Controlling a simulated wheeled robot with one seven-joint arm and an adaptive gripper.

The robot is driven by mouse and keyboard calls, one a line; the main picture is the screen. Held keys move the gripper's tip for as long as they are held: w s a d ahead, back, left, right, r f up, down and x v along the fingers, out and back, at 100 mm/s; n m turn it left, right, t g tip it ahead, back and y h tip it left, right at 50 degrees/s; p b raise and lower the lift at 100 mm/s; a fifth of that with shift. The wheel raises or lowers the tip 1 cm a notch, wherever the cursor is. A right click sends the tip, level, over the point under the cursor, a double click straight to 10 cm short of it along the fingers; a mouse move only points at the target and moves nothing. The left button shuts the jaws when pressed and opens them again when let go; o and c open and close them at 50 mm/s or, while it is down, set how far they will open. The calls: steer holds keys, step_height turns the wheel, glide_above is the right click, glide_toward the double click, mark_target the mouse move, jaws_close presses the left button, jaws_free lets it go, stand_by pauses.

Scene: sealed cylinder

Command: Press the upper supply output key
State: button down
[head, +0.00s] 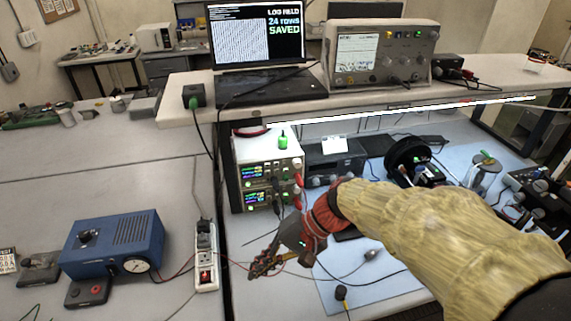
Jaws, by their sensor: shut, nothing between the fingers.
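Two white power supplies are stacked under the shelf at the left of the bench. The upper supply (268,153) and the lower supply (251,202) both have lit displays. A green object stands on the upper one. Knobs and plugged leads crowd their fronts; the upper output key is too small to make out. My arm, in a tan sleeve with a red cuff, reaches in from the lower right. My gripper (256,271) is shut and empty, in front of and below the supplies, apart from them. It appears low over the bench.
A laptop (262,40) reading "24 rows SAVED" and an oscilloscope (380,55) stand on the shelf above. A blue box with a gauge (115,245) and a power strip (206,270) are at left. A glass cylinder (483,172) stands at right. Cables cross the bench near my gripper.

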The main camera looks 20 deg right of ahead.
mark_target(285, 170)
steer(key=w+d+r+m+t+y+p, duration=0.1)
steer(key=w+d+m+t+y+p, duration=0.35)
steer(key=w, duration=0.65)
steer(key=w+d+m+t+h, duration=0.1)
steer(key=w+d+m+t, duration=0.2)
steer(key=d, duration=0.3)
steer(key=w+d+f+m+t+h, duration=0.1)
steer(key=w+d+m+t+h, duration=0.1)
steer(key=d, duration=0.5)
steer(key=w+m+t, duration=0.1)
steer(key=m+t, duration=0.1)
steer(key=m, duration=0.1)
steer(key=shift+d+f, duration=0.15)
steer(key=shift+d, duration=0.15)
steer(key=shift+t, duration=0.25)
steer(key=shift+w+d+b, duration=0.15)
steer(key=shift+w+d, duration=0.1)
steer(key=shift+w, duration=1.2)
steer(key=shift+w+d+b, duration=0.2)
steer(key=shift+w+d, duration=0.1)
steer(key=shift+w, duration=1.1)
steer(key=shift+w+d+b, duration=0.15)
steer(key=shift+w+d, duration=0.1)
steer(key=shift+w, duration=1.2)
steer(key=shift+w, duration=0.15)
steer(key=shift+w+d, duration=0.1)
steer(key=shift+w, duration=0.15)
